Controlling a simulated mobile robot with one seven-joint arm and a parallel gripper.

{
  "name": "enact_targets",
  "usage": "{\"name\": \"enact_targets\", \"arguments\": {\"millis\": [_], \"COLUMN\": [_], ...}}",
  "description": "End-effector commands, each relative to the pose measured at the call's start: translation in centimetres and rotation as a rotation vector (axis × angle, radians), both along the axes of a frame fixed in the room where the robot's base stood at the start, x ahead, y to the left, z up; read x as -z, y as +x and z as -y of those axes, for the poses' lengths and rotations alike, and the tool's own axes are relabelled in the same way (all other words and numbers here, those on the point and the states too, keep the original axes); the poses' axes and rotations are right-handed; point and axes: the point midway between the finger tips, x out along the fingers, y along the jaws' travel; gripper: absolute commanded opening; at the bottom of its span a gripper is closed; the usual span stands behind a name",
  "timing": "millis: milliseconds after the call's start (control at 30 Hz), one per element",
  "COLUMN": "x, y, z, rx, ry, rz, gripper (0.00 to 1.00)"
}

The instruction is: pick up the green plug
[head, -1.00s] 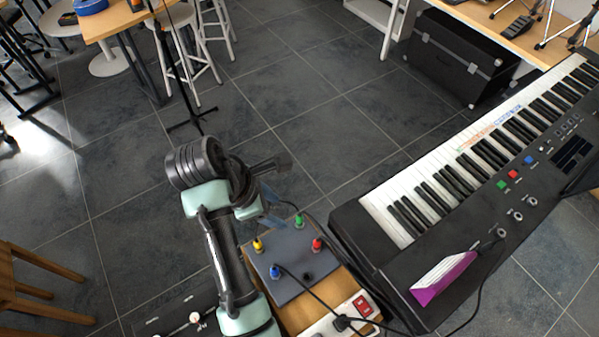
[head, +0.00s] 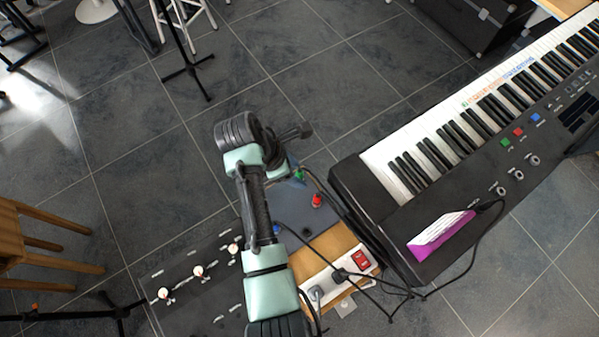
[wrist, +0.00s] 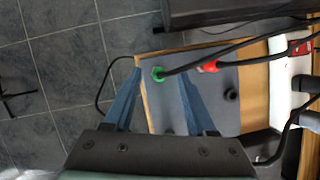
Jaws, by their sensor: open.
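The green plug (head: 299,175) stands on the grey panel (head: 308,218) and is partly covered by my arm's end in the head view. In the wrist view the green plug (wrist: 159,74) lies between the tips of my two blue fingers, with a black cable running off to the right. My gripper (wrist: 160,80) is open, with a gap on each side of the plug. I cannot tell how far above the plug the fingertips are.
A red plug (wrist: 208,67) with its cable stands right of the green one. A blue plug (head: 277,229) is partly behind my arm. A keyboard (head: 372,180) stands to the right. A power strip (head: 345,280) lies in front, beside a black panel with knobs (head: 198,271).

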Motion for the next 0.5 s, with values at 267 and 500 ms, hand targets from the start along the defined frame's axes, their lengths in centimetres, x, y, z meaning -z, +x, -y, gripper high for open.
{"name": "enact_targets", "arguments": {"millis": [267,500], "x": [2.0,1.9], "y": [0.3,0.3], "z": [0.8,0.8], "rx": [0.0,0.0], "ry": [0.001,0.001], "rz": [0.002,0.002], "gripper": [0.57,0.41]}}
